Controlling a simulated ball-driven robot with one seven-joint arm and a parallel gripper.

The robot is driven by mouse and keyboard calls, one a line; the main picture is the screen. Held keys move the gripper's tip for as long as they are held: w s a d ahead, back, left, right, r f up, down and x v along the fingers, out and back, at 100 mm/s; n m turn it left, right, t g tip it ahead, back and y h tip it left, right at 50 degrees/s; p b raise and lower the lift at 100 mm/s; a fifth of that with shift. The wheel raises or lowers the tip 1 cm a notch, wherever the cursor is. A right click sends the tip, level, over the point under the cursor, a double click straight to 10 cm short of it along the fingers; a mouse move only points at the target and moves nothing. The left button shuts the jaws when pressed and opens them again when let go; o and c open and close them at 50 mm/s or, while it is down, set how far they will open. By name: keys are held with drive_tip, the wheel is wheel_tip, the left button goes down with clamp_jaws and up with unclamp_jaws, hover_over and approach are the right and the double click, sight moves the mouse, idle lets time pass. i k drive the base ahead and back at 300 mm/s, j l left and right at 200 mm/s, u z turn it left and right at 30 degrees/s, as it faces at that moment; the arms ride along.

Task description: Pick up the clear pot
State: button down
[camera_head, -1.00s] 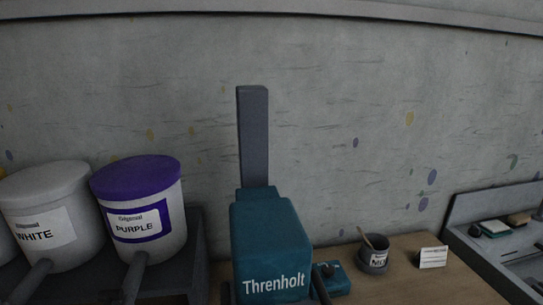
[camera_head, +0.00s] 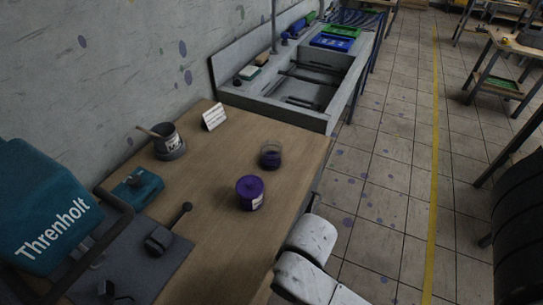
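A small clear pot (camera_head: 271,156) with dark purple contents stands upright on the wooden bench (camera_head: 222,145), near its right edge. A purple-lidded tub (camera_head: 250,193) with a white label stands just in front of it and to its left, a small gap apart. White links of my arm show at the lower middle, beside the bench edge. My gripper is not in view.
A dark grey pot with a stick (camera_head: 168,143) and a white card (camera_head: 214,116) stand at the back of the bench. A teal Threnholt machine (camera_head: 45,220) and a small teal box (camera_head: 138,188) are at left. A grey sink (camera_head: 300,90) adjoins the bench. Tiled floor (camera_head: 390,150) lies open to the right.

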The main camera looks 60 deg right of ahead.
sight(270, 150)
drive_tip(key=l+z, duration=0.5)
drive_tip(key=z, duration=0.2)
drive_tip(key=l+z, duration=0.35)
